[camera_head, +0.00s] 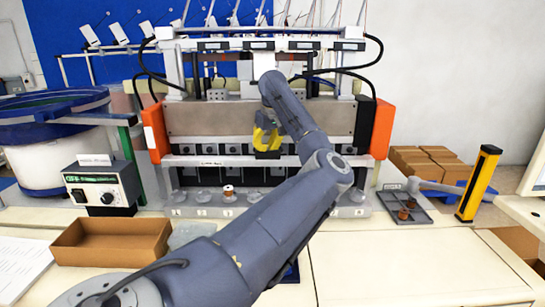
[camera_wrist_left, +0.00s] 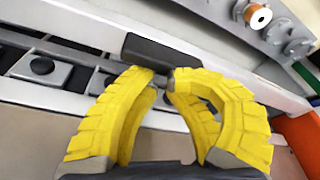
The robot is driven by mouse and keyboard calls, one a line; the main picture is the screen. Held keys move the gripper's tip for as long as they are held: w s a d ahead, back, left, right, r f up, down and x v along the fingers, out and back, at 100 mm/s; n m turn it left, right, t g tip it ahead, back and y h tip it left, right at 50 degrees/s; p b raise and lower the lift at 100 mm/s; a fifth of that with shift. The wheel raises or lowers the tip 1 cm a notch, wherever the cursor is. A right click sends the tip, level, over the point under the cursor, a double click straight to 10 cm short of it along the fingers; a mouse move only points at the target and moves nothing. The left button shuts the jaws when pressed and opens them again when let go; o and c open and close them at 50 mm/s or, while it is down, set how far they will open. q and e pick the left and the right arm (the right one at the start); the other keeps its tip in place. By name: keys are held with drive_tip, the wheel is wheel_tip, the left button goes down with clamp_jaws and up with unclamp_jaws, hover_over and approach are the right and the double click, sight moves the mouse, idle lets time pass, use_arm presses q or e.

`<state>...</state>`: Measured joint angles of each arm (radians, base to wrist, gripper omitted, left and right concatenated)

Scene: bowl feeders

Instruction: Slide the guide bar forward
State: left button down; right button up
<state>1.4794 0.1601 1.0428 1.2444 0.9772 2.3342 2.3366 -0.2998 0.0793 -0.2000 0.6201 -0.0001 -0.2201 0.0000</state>
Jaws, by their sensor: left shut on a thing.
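The guide bar (camera_head: 205,161) is a long pale horizontal bar across the front of the machine, between two orange end blocks. My left gripper (camera_head: 267,140), with yellow fingers, is at the middle of the bar. In the left wrist view its curved fingers (camera_wrist_left: 168,80) close on a small grey metal stem beside a dark block-shaped handle (camera_wrist_left: 155,50) at the bar. The fingers hide part of the stem and bar. My right gripper is in neither view.
Numbered round stations with a copper-coloured spool (camera_head: 228,192) line the machine's front ledge. A cardboard tray (camera_head: 110,242) and control box (camera_head: 103,186) stand left. A dark tray (camera_head: 406,212) and yellow post (camera_head: 478,183) stand right. The front right tabletop is clear.

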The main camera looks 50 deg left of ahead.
use_arm(q)
drive_tip(key=shift+s+d+f, duration=0.15)
drive_tip(key=shift+s+d, duration=0.65)
drive_tip(key=shift+d, duration=0.3)
drive_tip(key=shift+s+d+f, duration=0.1)
drive_tip(key=shift+s+d, duration=0.7)
drive_tip(key=shift+d, duration=0.35)
drive_tip(key=shift+s+d+f, duration=0.15)
drive_tip(key=shift+s+d, duration=0.65)
drive_tip(key=shift+d, duration=0.3)
drive_tip(key=shift+a, duration=0.1)
drive_tip(key=shift+w+a, duration=0.25)
drive_tip(key=shift+r, duration=0.15)
drive_tip(key=a+v, duration=0.1)
drive_tip(key=v, duration=0.8)
drive_tip(key=shift+a+r, duration=0.15)
drive_tip(key=shift+a, duration=0.55)
drive_tip(key=shift+w, duration=0.1)
